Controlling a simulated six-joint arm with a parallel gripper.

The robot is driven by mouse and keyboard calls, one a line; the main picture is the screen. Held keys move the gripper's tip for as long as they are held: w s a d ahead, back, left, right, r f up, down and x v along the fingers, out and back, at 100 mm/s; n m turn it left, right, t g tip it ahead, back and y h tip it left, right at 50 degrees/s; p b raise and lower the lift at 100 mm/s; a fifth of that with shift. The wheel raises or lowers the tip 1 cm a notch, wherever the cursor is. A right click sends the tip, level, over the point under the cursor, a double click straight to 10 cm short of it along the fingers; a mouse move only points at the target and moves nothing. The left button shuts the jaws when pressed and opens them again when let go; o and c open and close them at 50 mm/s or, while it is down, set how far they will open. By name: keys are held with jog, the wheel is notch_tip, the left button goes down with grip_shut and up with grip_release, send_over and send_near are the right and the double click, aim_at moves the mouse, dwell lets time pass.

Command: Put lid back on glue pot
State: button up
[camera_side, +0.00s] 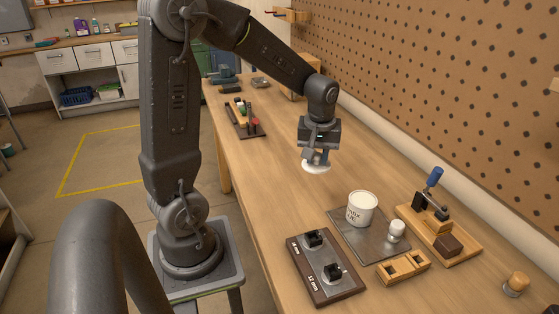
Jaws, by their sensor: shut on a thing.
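My gripper (316,156) points down above the bench, behind the glue pot in the picture. It is shut on a white round lid (317,168), which appears held roughly level. The exact grip on the lid is too small to make out. The glue pot (360,210) is a white tub with dark lettering, standing upright on a grey metal tray (372,247). The lid is up and left of the pot in the picture, apart from it. The pot's top looks white, and its inside is hard to see.
A small white-capped jar (397,231) stands on the tray right of the pot. A clamp on a wooden base (440,238) is to the right. A wooden block with slots (403,268) and a dark board with black holders (325,270) are in front. The bench behind the tray is clear.

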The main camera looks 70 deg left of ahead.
aim_at(364, 198)
jog(key=w+d+m, duration=0.1)
jog(key=w+d, duration=0.3)
jog(key=w+d+m, duration=0.2)
jog(key=w+d, duration=0.3)
jog(key=shift+d+r, duration=0.1)
jog(key=shift+r, duration=0.1)
jog(key=shift+f, duration=3.1)
jog(key=shift+f, duration=0.15)
jog(key=o, duration=1.5)
jog(key=shift+c, duration=0.2)
notch_tip(364, 198, up, 7)
grip_shut()
dwell(0.6)
